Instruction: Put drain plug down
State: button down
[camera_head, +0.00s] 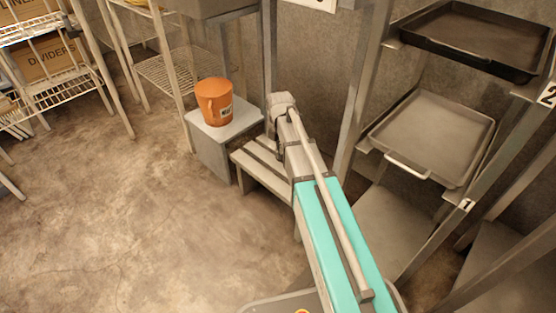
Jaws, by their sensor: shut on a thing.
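No drain plug can be made out in the head view. My arm reaches from the bottom edge up toward the middle, to a grey joint in front of the wall. My gripper does not show; it is hidden beyond the arm or out of frame, so what it holds cannot be seen.
An orange labelled jug (214,101) stands on a grey block (211,151) left of my arm. A low slatted bench (256,172) is beside it. A rack at right holds a dark tray (478,37) and a grey tray (432,135). Wire shelving (69,79) stands at left. Floor (110,220) is clear.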

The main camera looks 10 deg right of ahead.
aim_at(278, 155)
jog(key=shift+w+f+b, duration=0.7)
jog(key=shift+w+f, duration=0.2)
jog(key=shift+f, duration=0.15)
jog(key=shift+f, duration=0.1)
jog(key=shift+w+f+b, duration=0.4)
jog(key=shift+f+b, duration=0.1)
jog(key=shift+b, duration=0.05)
notch_tip(278, 155, down, 3)
jog(key=b, duration=0.3)
jog(key=shift+r, duration=0.1)
jog(key=c, duration=0.7)
grip_release()
notch_tip(278, 155, up, 12)
jog(key=p, duration=1.2)
